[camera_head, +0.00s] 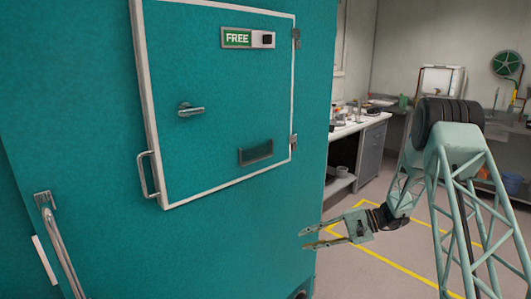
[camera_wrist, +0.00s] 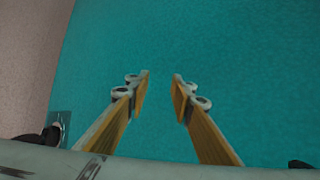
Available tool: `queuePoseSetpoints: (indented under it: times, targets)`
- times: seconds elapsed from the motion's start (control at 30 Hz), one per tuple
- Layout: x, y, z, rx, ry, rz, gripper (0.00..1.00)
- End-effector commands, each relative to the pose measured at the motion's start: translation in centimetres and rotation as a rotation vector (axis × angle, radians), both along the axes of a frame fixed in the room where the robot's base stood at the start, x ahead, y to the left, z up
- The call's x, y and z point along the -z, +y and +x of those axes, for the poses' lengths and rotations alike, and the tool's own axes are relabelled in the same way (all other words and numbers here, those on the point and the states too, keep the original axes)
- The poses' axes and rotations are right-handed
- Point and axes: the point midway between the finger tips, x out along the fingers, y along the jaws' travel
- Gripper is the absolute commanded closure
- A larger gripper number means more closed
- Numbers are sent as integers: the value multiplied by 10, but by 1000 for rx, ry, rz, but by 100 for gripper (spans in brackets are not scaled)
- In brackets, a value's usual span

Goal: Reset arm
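My gripper (camera_head: 304,238) is at the lower right in the head view, at the end of my pale green lattice arm. It points left toward the teal chamber (camera_head: 90,110) and sits lower than the chamber's door. Its two fingers stand apart with nothing between them. In the wrist view the open fingers (camera_wrist: 161,78) show against a plain teal surface (camera_wrist: 230,45). I cannot tell how far that surface is from the fingertips.
The chamber's white-framed door (camera_head: 215,120) looks shut, with a green FREE sign (camera_head: 237,38), a latch handle (camera_head: 190,110) and a side pull bar (camera_head: 150,176). A cluttered workbench (camera_head: 358,124) stands behind. Yellow lines (camera_head: 395,266) mark the floor, which looks open there.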

Motion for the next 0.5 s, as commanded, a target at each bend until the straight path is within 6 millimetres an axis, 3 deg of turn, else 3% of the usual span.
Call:
queuePoseSetpoints:
  times: [0.5]
  targets:
    - [-84, 21, -50, -97, -7, -123, 78]
